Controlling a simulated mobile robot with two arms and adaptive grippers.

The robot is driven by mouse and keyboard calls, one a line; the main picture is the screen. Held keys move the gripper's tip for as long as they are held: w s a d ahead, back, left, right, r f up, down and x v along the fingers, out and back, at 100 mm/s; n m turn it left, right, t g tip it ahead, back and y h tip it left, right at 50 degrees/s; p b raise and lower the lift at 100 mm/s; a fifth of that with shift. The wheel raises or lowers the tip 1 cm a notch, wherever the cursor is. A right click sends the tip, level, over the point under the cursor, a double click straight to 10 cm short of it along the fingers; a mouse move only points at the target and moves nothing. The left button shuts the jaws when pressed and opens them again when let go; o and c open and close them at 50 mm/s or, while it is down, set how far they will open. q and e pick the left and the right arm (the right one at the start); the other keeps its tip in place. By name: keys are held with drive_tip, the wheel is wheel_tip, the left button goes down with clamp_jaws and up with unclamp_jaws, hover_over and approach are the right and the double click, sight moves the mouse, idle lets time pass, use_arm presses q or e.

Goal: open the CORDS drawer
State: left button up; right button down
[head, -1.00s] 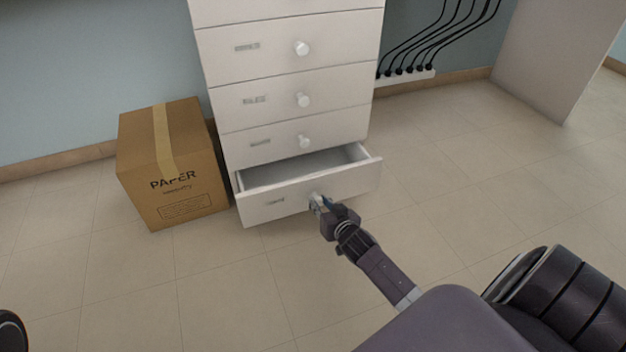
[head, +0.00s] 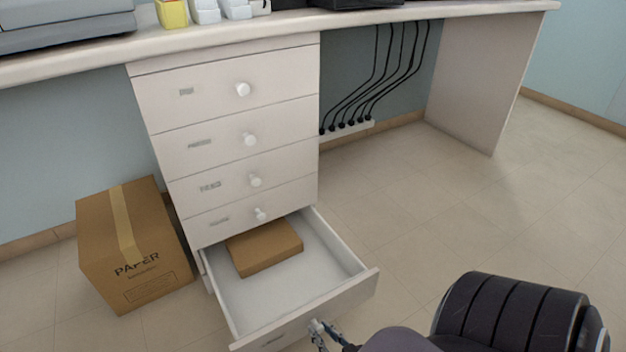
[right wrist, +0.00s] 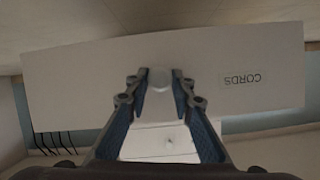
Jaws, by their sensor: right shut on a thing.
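The CORDS drawer (head: 305,318) is the bottom drawer of the white cabinet and stands far out. Its inside shows, with a flat brown cardboard box (head: 264,247) lying toward the back. In the right wrist view the drawer front (right wrist: 80,85) fills the upper picture, its CORDS label reversed and upside down. The round white knob (right wrist: 160,78) sits between the fingertips there. My right gripper (head: 317,330) is shut on this knob at the lower edge of the head view; it also shows in the right wrist view (right wrist: 160,90). My left gripper is not in view.
Several shut drawers (head: 235,95) with white knobs are above the open one. A PAPER carton (head: 100,240) stands on the floor left of the cabinet. Black cables (head: 375,80) hang behind at right. The floor (head: 430,200) right of the drawer is clear.

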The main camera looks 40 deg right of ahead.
drive_tip(key=shift+s, duration=0.5)
drive_tip(key=c, duration=1.7)
unclamp_jaws()
drive_tip(key=shift+o, duration=0.2)
drive_tip(key=v, duration=1.2)
